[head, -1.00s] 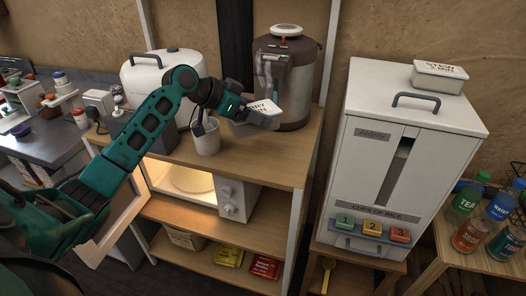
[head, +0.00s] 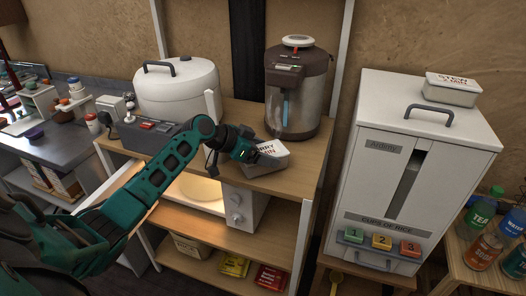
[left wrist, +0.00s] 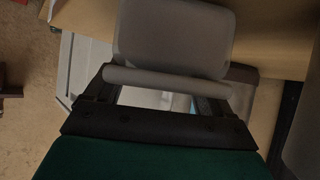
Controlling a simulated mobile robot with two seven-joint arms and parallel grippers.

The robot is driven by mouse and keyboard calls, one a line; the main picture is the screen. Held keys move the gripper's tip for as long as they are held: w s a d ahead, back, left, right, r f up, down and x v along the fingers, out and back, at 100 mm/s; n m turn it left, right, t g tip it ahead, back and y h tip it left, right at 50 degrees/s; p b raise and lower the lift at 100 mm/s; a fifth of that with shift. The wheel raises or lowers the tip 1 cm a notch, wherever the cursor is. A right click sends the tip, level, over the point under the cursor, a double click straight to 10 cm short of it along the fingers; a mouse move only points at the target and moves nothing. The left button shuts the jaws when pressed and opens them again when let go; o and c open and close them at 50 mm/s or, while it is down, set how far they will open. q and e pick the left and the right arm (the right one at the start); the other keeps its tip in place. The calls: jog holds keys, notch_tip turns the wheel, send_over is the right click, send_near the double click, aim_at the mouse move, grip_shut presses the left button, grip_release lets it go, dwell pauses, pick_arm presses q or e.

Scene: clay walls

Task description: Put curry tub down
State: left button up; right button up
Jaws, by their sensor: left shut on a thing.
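The curry tub (head: 268,158) is a grey tub with a white, partly covered label in the head view. It is at the front part of the wooden shelf top (head: 292,178), right of my left arm. My left gripper (head: 250,153) is shut on its left side. I cannot tell whether the tub touches the shelf top. In the left wrist view, the tub (left wrist: 175,40) is a plain grey shape beyond the fingers of my left gripper (left wrist: 168,82). My right gripper is not in view.
A brown and grey dispenser (head: 297,90) stands behind the tub. A white rice cooker (head: 177,88) is at the back left. A lit microwave (head: 238,205) is below. A tall white rice dispenser (head: 400,175) stands right, with another tub (head: 452,90) on top.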

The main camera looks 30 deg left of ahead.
pick_arm(q)
jog(key=o, duration=1.1)
jog(key=v, duration=1.2)
jog(key=shift+r, duration=0.1)
